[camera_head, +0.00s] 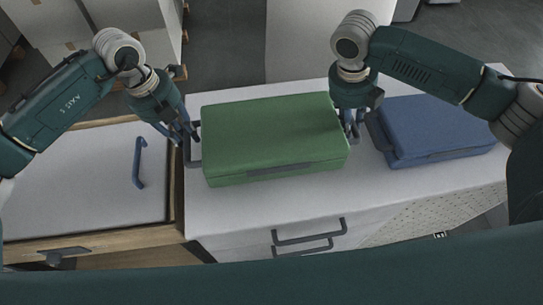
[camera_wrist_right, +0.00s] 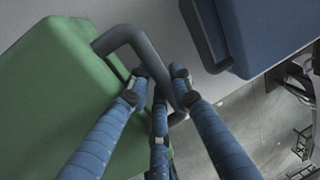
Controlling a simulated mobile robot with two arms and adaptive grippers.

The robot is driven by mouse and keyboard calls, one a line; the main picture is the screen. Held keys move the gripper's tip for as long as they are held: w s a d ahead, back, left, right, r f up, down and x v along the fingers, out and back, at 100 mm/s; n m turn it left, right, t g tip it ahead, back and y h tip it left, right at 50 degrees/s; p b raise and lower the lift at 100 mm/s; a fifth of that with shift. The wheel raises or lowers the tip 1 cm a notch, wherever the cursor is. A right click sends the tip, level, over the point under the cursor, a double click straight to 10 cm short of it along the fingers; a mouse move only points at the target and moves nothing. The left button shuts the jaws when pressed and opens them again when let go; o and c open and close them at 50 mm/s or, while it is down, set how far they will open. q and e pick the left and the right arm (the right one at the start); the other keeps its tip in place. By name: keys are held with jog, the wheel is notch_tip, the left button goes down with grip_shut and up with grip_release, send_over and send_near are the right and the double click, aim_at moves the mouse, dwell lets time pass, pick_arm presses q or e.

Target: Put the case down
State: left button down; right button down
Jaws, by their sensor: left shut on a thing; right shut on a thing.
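A green case (camera_head: 270,135) with grey side handles is at the white cabinet top in the head view. I cannot tell for sure whether its underside touches the top. My left gripper (camera_head: 188,138) is shut on the case's left handle (camera_head: 192,160). My right gripper (camera_head: 352,128) is at the case's right end. In the right wrist view, the right gripper's blue fingers (camera_wrist_right: 160,95) are closed around the grey right handle (camera_wrist_right: 128,38) of the green case (camera_wrist_right: 50,95).
A blue case (camera_head: 432,130) lies on the white cabinet top (camera_head: 235,212) just right of the green case, close to my right gripper. A wooden-framed unit with a white lid and blue handle (camera_head: 139,162) stands at left. Cardboard boxes (camera_head: 75,22) are behind.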

pick_arm(q)
jog(key=shift+f, duration=0.15)
pick_arm(e)
jog(key=shift+f, duration=0.2)
pick_arm(q)
jog(key=shift+s, duration=0.1)
pick_arm(e)
jog(key=shift+s, duration=0.1)
